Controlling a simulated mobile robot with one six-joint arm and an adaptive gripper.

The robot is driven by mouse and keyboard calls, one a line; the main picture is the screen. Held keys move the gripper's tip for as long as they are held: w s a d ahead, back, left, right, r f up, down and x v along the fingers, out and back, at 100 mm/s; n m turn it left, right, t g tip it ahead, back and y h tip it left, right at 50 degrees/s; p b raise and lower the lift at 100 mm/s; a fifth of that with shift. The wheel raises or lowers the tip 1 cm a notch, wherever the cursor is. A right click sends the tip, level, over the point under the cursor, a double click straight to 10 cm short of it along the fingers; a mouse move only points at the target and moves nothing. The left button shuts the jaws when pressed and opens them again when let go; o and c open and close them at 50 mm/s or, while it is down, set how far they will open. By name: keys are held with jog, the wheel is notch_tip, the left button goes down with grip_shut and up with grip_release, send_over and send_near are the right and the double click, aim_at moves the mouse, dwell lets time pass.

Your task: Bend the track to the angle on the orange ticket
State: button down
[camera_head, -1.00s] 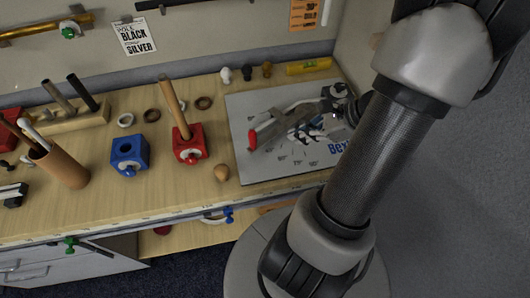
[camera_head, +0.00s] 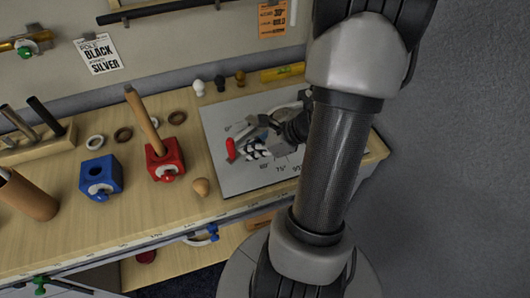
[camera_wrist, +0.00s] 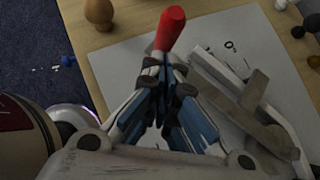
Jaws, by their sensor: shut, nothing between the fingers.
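A white board (camera_head: 215,118) printed with angle marks lies at the right end of the table. A bending tool with a red-tipped handle (camera_head: 230,149) sits on it, the tip toward the board's left edge; the red tip also shows in the wrist view (camera_wrist: 170,28). Grey bars (camera_wrist: 232,92) lie beside my gripper in the wrist view; I cannot tell which is the track. My gripper (camera_head: 257,149) is shut and empty, low over the board, its fingertips close to the handle; contact is unclear. The orange ticket (camera_head: 272,20) hangs on the back wall, its print too small to read surely.
A red block (camera_head: 164,160) with a wooden peg, a blue block (camera_head: 100,178) and a wooden knob (camera_head: 201,187) stand left of the board. A yellow level (camera_head: 282,72) and several small knobs line the back.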

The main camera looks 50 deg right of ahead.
jog(key=shift+w+a, duration=0.15)
jog(key=shift+w, duration=0.25)
jog(key=shift+w, duration=0.1)
jog(key=shift+w+a, duration=0.2)
jog(key=shift+w, duration=0.3)
jog(key=shift+s+d, duration=0.1)
